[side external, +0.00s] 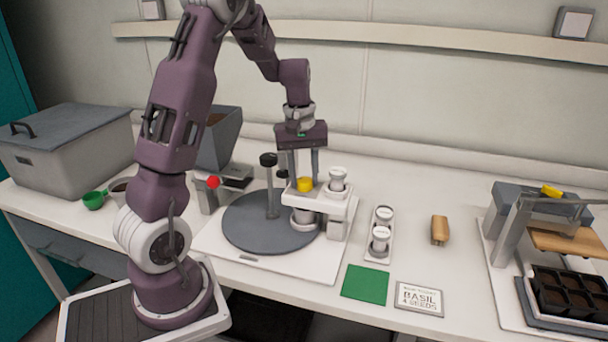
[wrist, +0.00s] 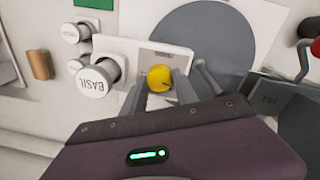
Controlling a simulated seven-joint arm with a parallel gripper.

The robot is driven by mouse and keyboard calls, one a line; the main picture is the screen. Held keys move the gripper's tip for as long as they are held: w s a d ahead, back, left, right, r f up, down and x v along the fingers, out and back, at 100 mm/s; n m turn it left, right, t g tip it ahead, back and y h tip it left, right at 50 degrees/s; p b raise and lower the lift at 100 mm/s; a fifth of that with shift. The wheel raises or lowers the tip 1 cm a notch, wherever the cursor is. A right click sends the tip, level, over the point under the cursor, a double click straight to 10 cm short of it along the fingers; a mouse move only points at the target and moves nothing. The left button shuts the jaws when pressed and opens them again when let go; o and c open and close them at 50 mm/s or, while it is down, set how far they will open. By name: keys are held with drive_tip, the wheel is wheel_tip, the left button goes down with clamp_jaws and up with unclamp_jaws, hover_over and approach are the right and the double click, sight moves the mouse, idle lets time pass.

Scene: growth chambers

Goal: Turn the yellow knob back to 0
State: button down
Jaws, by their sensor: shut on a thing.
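The yellow knob (side external: 305,184) sits on top of the white seeder housing beside the grey round plate (side external: 250,222). In the wrist view the yellow knob (wrist: 159,77) is round and lies between my two fingers. My gripper (side external: 304,178) points straight down over it, and in the wrist view my gripper (wrist: 160,82) is shut on the knob, one finger on each side. The scale marks around the knob are too small to read, so its setting cannot be told.
A white jar labelled BASIL (wrist: 95,79) stands right beside the knob; it also shows in the side view (side external: 338,180). A dark post (side external: 270,185) rises from the round plate. Small white jars (side external: 381,236) stand in a rack to the right, near a green mat (side external: 366,283).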

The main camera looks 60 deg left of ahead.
sight(302, 180)
drive_tip(key=shift+w+n, duration=0.1)
drive_tip(key=shift+n, duration=0.9)
drive_tip(key=c, duration=0.9)
unclamp_jaws()
drive_tip(key=shift+c, duration=0.2)
drive_tip(key=shift+r, duration=0.1)
drive_tip(key=r, duration=0.7)
drive_tip(key=shift+s, duration=0.25)
